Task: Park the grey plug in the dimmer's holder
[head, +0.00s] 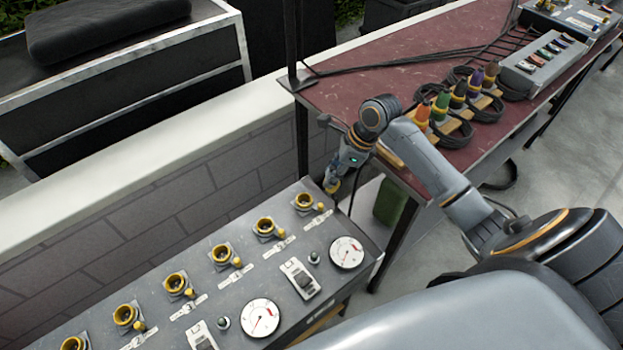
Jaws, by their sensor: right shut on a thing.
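My right gripper (333,176) is over the far end of a grey panel box (225,290), close to the last yellow-ringed socket (304,200) in its row. It is shut on a small plug-like piece (331,186) with yellow on it, mostly hidden by the fingers. The grey colour of that piece cannot be made out. A dark cable hangs down beside the gripper. Whether the piece touches the socket is too small to tell. The row has several such sockets with yellow caps beside them. My left gripper is out of view.
A wooden rack (466,127) with several coloured plugs and coiled black cables stands on the dark red table (345,85). A grey box (545,65) with coloured switches is behind it. A low wall (180,140) runs along the panel's left side.

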